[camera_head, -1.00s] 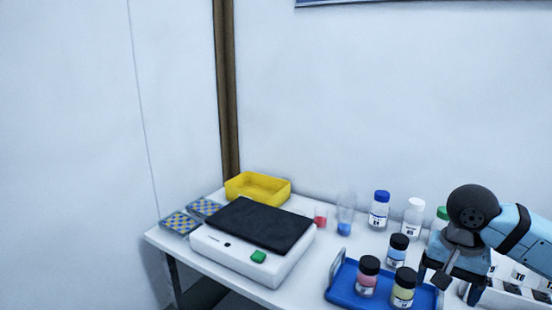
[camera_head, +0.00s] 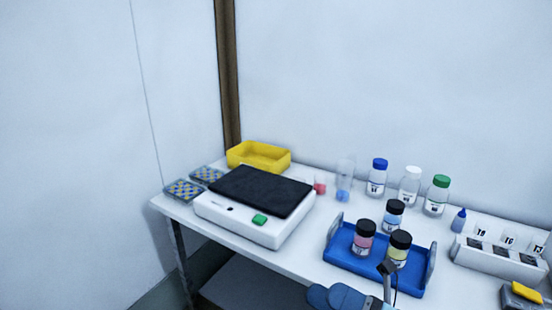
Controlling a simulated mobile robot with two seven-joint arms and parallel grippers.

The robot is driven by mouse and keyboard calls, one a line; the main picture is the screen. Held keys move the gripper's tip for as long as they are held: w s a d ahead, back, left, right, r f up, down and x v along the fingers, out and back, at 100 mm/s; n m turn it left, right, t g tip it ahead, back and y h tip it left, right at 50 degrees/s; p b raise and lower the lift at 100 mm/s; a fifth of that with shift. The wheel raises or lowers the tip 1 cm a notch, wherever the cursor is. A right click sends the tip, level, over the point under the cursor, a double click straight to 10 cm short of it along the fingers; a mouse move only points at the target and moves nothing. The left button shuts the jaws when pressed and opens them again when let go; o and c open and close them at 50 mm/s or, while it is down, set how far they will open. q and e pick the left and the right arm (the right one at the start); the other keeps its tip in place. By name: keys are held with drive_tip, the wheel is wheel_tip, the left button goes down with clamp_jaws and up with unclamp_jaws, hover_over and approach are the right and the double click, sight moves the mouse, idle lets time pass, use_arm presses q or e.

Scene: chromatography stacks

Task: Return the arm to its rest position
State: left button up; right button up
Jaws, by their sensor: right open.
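My right gripper (camera_head: 348,298) is low at the bottom edge of the head view, in front of the table's front edge. Only a blue part and a dark grey part of it show; the rest is cut off by the frame. It is open, and I see nothing held in it. The dark part overlaps the front of the blue tray (camera_head: 343,259) in the picture. My left gripper is not in view.
The tray holds three black-capped bottles: pink (camera_head: 363,238), yellow (camera_head: 398,248) and blue (camera_head: 393,217). A white device with a black top (camera_head: 262,190) stands left. Capped bottles (camera_head: 377,180) line the back. A white rack (camera_head: 499,259) is at right.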

drive_tip(key=s+d+f+m+t+h, duration=0.1)
drive_tip(key=d+f+m+t+h, duration=0.3)
drive_tip(key=f+m+h, duration=0.75)
drive_tip(key=s+d+f+m+t+h, duration=0.1)
drive_tip(key=d+f+m+t+h, duration=0.35)
drive_tip(key=m, duration=1.45)
drive_tip(key=s+f+m+g+h, duration=0.2)
drive_tip(key=s+f+m+g, duration=0.3)
drive_tip(key=f, duration=0.4)
use_arm(q)
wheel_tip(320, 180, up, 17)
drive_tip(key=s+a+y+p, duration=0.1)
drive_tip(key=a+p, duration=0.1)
drive_tip(key=p, duration=2.6)
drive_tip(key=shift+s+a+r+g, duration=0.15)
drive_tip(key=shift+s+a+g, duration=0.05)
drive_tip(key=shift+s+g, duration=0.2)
use_arm(e)
wheel_tip(320, 180, up, 18)
drive_tip(key=s+d+h, duration=0.1)
drive_tip(key=s+d, duration=0.2)
drive_tip(key=shift+f, duration=0.15)
drive_tip(key=shift+f, duration=0.1)
